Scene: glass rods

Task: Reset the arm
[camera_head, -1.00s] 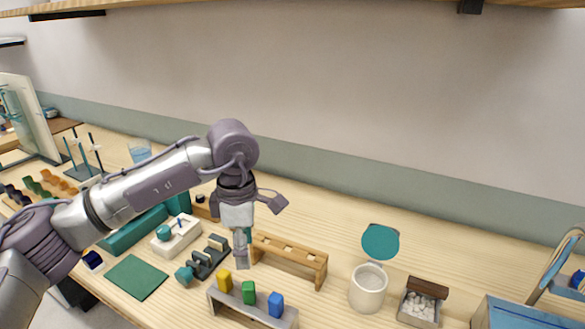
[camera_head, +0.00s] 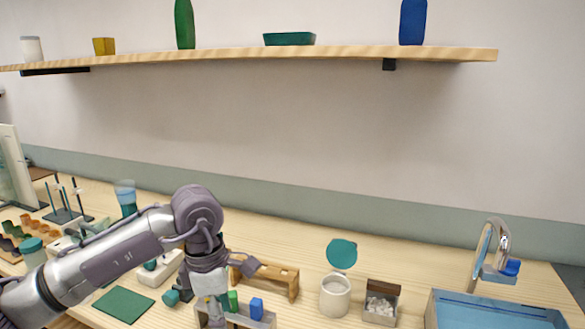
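My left arm comes in from the left, over the wooden bench. Its gripper (camera_head: 214,309) points down near the grey rack (camera_head: 262,318) of coloured blocks. The fingers are small and partly lost against the rack, so I cannot tell whether they are open or shut. I see nothing clearly held. A green block (camera_head: 233,300) and a blue block (camera_head: 256,307) stand in the rack, just right of the gripper. My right gripper is not in view.
A wooden rack (camera_head: 272,276) stands behind the gripper. A white canister (camera_head: 335,296) with a raised teal lid, a box of white pieces (camera_head: 381,302) and a blue sink (camera_head: 490,311) are to the right. A green mat (camera_head: 123,304) lies left. A shelf (camera_head: 300,53) hangs above.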

